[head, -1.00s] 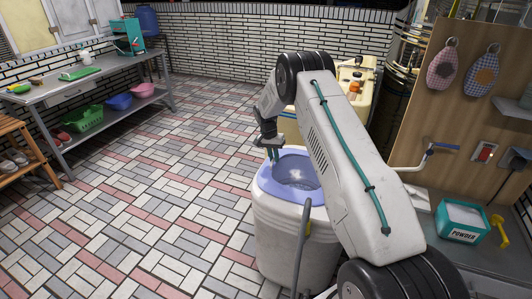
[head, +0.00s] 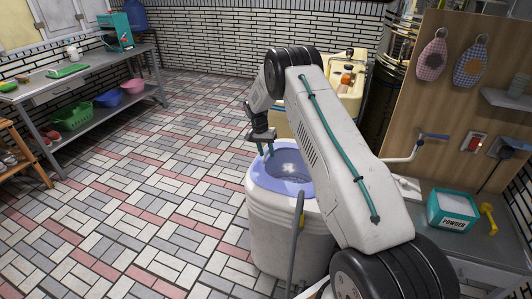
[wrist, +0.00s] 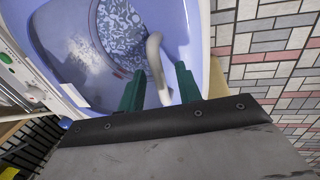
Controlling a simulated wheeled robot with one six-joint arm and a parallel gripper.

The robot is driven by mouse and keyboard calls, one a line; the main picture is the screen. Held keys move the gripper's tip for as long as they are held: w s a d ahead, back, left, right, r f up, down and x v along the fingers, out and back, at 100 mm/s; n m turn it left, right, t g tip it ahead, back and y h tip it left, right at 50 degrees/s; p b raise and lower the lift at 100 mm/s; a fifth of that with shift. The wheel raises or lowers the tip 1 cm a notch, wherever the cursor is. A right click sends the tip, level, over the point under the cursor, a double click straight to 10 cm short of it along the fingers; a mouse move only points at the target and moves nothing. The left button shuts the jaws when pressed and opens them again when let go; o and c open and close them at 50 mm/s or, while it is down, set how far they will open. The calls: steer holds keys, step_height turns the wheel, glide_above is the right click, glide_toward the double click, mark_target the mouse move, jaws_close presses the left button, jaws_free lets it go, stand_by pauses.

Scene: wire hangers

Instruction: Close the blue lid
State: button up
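A white ribbed tub washer (head: 285,235) stands on the floor in the head view, with a blue-violet top rim (head: 262,182) around a round opening. The inside of the opening shows in the wrist view, with a patterned drum bottom (wrist: 115,30). I cannot make out a separate blue lid; the opening is uncovered.
A grey hose (head: 296,240) runs down the washer's front. To the right, a counter (head: 480,245) holds a teal powder box (head: 452,210). A cream machine (head: 345,95) stands behind. A metal table (head: 90,75) is at the left. The tiled floor between is clear.

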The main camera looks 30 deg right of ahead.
steer(key=v, duration=0.7)
steer(key=shift+a+r, duration=0.1)
steer(key=shift+r, duration=0.05)
steer(key=s, duration=0.1)
steer(key=s+a+f+n, duration=0.1)
steer(key=s, duration=0.1)
steer(key=s+n+g, duration=0.1)
steer(key=shift+s+a+f, duration=0.3)
steer(key=shift+s, duration=0.1)
steer(key=s+a+r+n+y, duration=0.1)
steer(key=s+a+r+n, duration=0.1)
steer(key=s+a+r, duration=0.4)
steer(key=s+a+r+n, duration=0.2)
steer(key=s+r, duration=0.6)
steer(key=r, duration=0.2)
steer(key=s+a+r+n+t, duration=0.1)
steer(key=s+a+r, duration=0.2)
steer(key=s, duration=0.8)
steer(key=s+a+r+n+t, duration=0.2)
steer(key=s+a+r, duration=0.2)
steer(key=s+r, duration=0.3)
steer(key=s+a+r+n+t, duration=0.1)
steer(key=s+a+r, duration=0.3)
steer(key=s, duration=1.1)
steer(key=shift+r, duration=1.15)
